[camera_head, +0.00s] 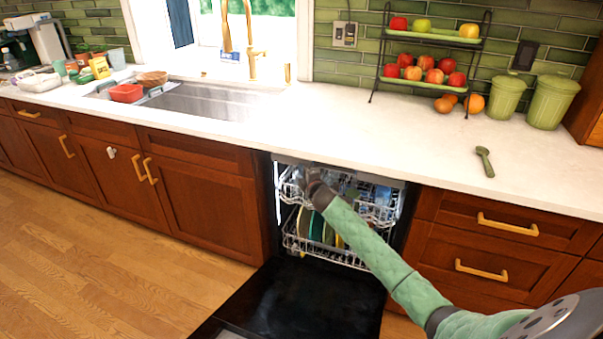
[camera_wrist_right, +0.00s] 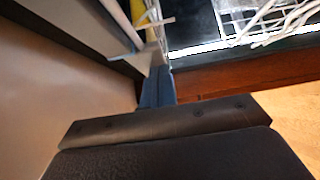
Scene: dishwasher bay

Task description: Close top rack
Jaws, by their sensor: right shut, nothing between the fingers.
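The dishwasher is open under the counter, with its black door (camera_head: 300,300) folded down. The top rack (camera_head: 376,213) is white wire with some dishes in it and sits inside the dishwasher opening. My right gripper (camera_head: 314,184) is at the left front part of the top rack; its arm comes in from the lower right. The right wrist view shows the gripper's shut fingers (camera_wrist_right: 158,88) close to white rack wires (camera_wrist_right: 150,18), with nothing held. I cannot tell whether they touch the rack. My left gripper is not in view.
The lower rack (camera_head: 330,254) holds several plates. The white counter (camera_head: 400,140) runs above, with a sink (camera_head: 210,100) at left and a fruit stand (camera_head: 425,83) at the back. Wooden drawers (camera_head: 490,240) stand right of the dishwasher. The floor (camera_head: 90,250) at left is clear.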

